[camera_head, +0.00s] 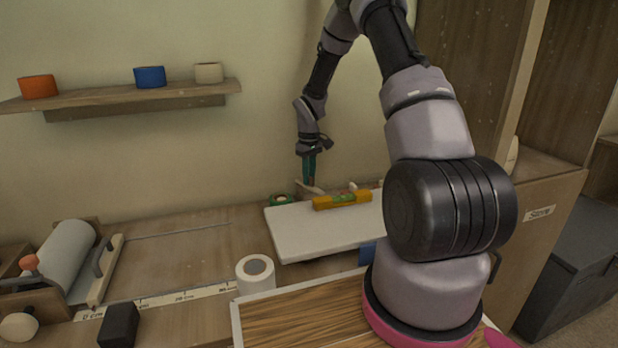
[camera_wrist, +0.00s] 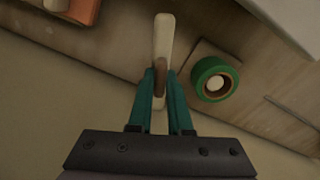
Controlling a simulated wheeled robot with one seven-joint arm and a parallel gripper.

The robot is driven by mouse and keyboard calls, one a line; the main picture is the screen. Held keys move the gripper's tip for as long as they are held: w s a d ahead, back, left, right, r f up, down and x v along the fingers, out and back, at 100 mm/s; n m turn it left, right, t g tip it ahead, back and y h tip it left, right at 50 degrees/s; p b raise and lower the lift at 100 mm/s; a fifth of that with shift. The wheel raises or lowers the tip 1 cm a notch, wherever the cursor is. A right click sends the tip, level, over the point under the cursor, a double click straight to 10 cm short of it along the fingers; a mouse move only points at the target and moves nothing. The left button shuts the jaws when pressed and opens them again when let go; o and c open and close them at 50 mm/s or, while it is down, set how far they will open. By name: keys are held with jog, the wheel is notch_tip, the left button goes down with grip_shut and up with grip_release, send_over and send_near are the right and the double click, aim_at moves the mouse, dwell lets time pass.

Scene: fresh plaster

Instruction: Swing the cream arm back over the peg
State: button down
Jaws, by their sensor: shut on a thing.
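The cream arm (camera_wrist: 163,40) is a narrow bar running up and down the wrist view, between and past my fingers. In the head view it shows small and pale (camera_head: 311,188) at the back of the bench, near the wall. My gripper (camera_wrist: 160,80) has teal fingers closed around a brown piece (camera_wrist: 160,72) on the cream arm. In the head view my gripper (camera_head: 309,178) points down beside the green roll. I cannot pick out the peg for certain in either view.
A green tape roll (camera_wrist: 201,71) sits close beside the cream arm, on the bench. A white board (camera_head: 300,232) with a yellow level (camera_head: 342,200) lies in front of my gripper. A white roll (camera_head: 246,283) stands nearer. The wall shelf (camera_head: 110,96) holds several small pots.

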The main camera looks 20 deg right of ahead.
jog(key=shift+a, duration=0.1)
dwell(0.3)
jog(key=w+a+m, duration=0.1)
jog(key=a+m, duration=0.4)
jog(key=m, duration=1)
jog(key=shift+w+a, duration=0.4)
dwell(0.4)
jog(key=c, duration=0.8)
grip_release()
jog(key=shift+c, duration=0.2)
jog(key=shift+r, duration=0.1)
notch_tip(320, 180, up, 11)
jog(key=shift+f, duration=0.2)
